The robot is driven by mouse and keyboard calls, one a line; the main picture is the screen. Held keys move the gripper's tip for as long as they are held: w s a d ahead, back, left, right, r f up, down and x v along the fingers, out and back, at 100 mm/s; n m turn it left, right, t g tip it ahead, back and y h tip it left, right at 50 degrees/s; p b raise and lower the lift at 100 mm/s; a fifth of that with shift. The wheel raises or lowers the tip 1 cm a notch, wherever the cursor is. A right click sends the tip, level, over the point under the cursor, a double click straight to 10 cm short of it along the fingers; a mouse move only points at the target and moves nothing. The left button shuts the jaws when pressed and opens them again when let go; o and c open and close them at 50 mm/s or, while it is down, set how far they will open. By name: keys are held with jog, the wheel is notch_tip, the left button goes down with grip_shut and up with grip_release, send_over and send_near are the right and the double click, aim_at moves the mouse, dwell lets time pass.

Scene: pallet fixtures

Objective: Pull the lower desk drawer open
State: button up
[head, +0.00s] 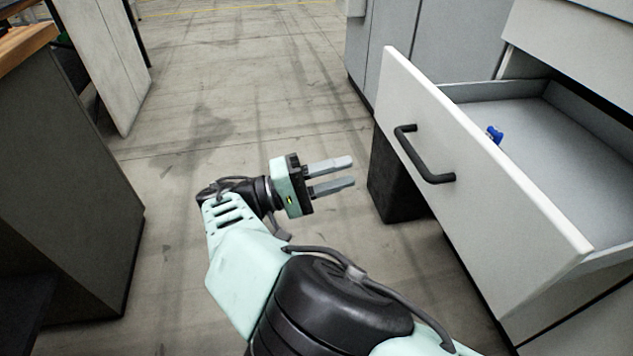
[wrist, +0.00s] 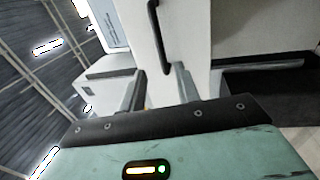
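The lower desk drawer (head: 480,190) stands pulled out at the right in the head view, below a pale upper front (head: 575,45). Its dark bar handle (head: 424,158) is on the pale drawer front. My gripper (head: 353,172) is open, with its two grey fingers apart and nothing between them. It is left of the handle in the head view, apart from it and pointing toward the drawer front. In the wrist view, the handle (wrist: 157,38) shows beyond the fingers of my gripper (wrist: 160,88), against the drawer front (wrist: 187,40).
A small blue object (head: 494,134) lies inside the open drawer. A dark block (head: 395,180) stands beneath the drawer's far end. Grey cabinets (head: 430,50) are behind it. A dark cabinet with a wooden top (head: 70,180) is at left. The floor (head: 220,100) between is clear.

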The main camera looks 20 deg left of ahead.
jog(key=b+v, duration=0.1)
jog(key=v, duration=0.2)
jog(key=shift+s+a+b, duration=0.25)
jog(key=shift+a+b, duration=0.05)
jog(key=shift+b, duration=0.05)
dwell(0.3)
